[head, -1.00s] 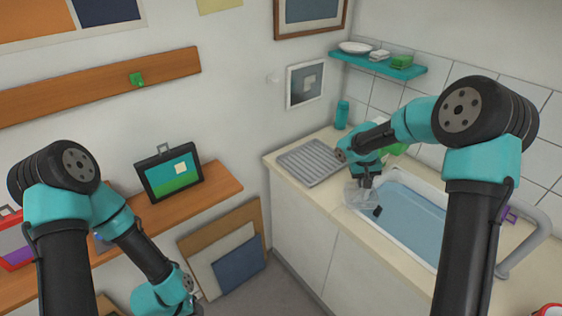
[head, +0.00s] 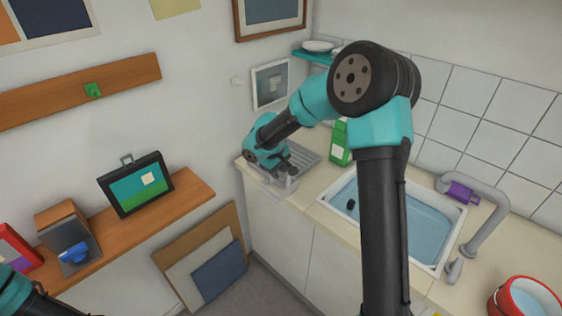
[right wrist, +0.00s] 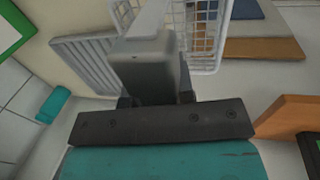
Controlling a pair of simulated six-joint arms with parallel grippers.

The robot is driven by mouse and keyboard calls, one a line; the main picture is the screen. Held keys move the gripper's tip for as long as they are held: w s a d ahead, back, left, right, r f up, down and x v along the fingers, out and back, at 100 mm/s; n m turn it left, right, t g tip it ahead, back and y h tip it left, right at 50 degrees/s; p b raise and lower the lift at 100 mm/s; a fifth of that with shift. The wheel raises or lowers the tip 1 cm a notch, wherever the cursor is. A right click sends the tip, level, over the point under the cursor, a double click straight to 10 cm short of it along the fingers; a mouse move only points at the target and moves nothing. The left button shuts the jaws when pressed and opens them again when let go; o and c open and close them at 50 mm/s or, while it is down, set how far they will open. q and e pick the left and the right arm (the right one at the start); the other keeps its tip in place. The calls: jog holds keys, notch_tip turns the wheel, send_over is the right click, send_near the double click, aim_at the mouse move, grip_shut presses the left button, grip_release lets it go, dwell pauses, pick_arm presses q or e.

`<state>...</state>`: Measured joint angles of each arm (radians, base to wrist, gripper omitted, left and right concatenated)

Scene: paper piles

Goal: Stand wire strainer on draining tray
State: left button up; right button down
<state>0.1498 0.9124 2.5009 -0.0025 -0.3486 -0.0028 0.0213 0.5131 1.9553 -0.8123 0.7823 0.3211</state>
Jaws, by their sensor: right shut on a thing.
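The wire strainer (head: 281,187) is a pale wire mesh piece, small and faint in the head view. In the right wrist view its white mesh (right wrist: 203,40) shows large at the top. My right gripper (head: 286,173) is shut on it and holds it at the front edge of the draining tray. The draining tray (head: 306,158) is grey and ridged, on the counter left of the sink, partly hidden by my right arm. It also shows in the right wrist view (right wrist: 80,62). Whether the strainer touches the tray, I cannot tell. My left gripper is out of view.
The sink (head: 415,225) with blue water lies right of the tray, with a grey tap (head: 490,225) beside it. A green carton (head: 340,145) stands between tray and sink. A red pot (head: 525,298) sits at the lower right. The counter's front drops to the floor.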

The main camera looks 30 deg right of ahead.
jog(key=w+d+f, duration=0.1)
jog(key=w+d, duration=0.6)
jog(key=w, duration=0.6)
jog(key=shift+d+f, duration=0.2)
jog(key=shift+d, duration=0.2)
jog(key=shift+w, duration=0.15)
jog(key=shift+w+d+f, duration=0.1)
jog(key=shift+w+f, duration=0.05)
jog(key=shift+f, duration=0.75)
jog(key=shift+w+d+f, duration=0.1)
jog(key=shift+f, duration=0.8)
jog(key=shift+f, duration=0.1)
jog(key=c, duration=1)
grip_release()
jog(key=r, duration=0.4)
jog(key=a+r, duration=0.1)
jog(key=r, duration=0.3)
jog(key=a+r, duration=0.1)
jog(key=r, duration=0.3)
jog(key=shift+s+a, duration=0.2)
jog(key=shift+s, duration=0.15)
